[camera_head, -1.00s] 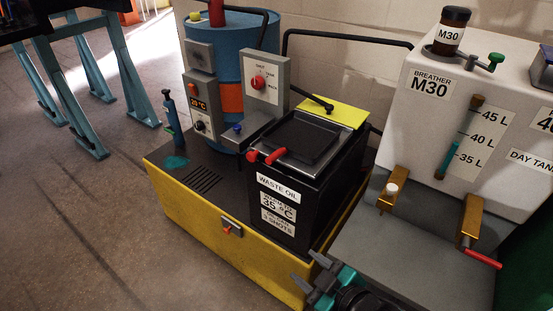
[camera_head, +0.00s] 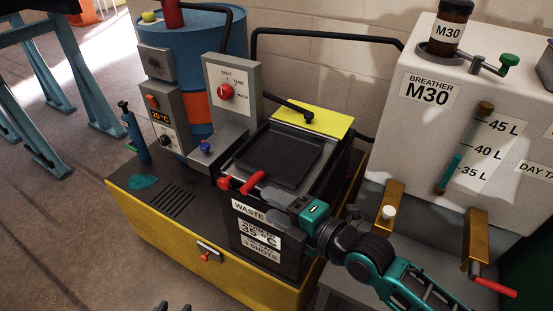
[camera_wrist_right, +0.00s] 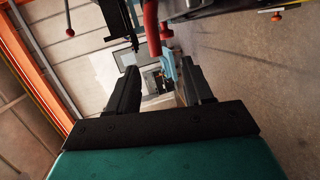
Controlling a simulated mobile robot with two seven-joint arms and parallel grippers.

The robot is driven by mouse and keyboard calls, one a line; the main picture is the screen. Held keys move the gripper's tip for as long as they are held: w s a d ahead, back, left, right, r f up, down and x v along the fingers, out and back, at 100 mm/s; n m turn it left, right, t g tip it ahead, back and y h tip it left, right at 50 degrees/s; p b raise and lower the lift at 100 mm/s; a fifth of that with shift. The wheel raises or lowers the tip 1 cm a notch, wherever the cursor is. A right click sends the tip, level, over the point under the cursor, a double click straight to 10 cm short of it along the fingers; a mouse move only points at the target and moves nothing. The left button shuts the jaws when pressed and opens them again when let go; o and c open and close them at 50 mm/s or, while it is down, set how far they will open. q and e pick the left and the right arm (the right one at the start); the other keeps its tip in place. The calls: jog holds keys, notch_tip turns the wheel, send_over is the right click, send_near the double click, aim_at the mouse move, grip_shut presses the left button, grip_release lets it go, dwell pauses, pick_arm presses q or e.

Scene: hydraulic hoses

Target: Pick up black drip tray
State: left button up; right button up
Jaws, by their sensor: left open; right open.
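The black drip tray (camera_head: 280,160) is a shallow rectangular tray lying on top of the black waste oil box (camera_head: 258,235) in the head view. My right gripper (camera_head: 268,204) is open and empty at the box's upper front, just below the red handles (camera_head: 253,183) and apart from the tray. In the right wrist view its two dark fingers (camera_wrist_right: 160,78) stand apart, with a red handle (camera_wrist_right: 152,28) beyond them. The tray cannot be made out clearly there. My left gripper (camera_head: 172,306) shows only its fingertips at the bottom edge of the head view.
The box stands on a yellow-sided base (camera_head: 165,230) with a blue drum (camera_head: 205,60), a grey control panel (camera_head: 232,90) and a hand pump (camera_head: 133,130). A white M30 tank (camera_head: 440,120) with brass valves stands at right. A black pipe (camera_head: 320,35) runs behind.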

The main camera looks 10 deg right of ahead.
aim_at(251, 189)
jog(key=shift+w+r+x, duration=0.1)
jog(key=shift+r+x, duration=0.05)
jog(key=shift+x, duration=1.5)
jog(key=shift+w+r+x, duration=0.15)
jog(key=shift+x, duration=1.55)
jog(key=shift+s+d, duration=0.1)
jog(key=shift+d, duration=0.1)
grip_shut()
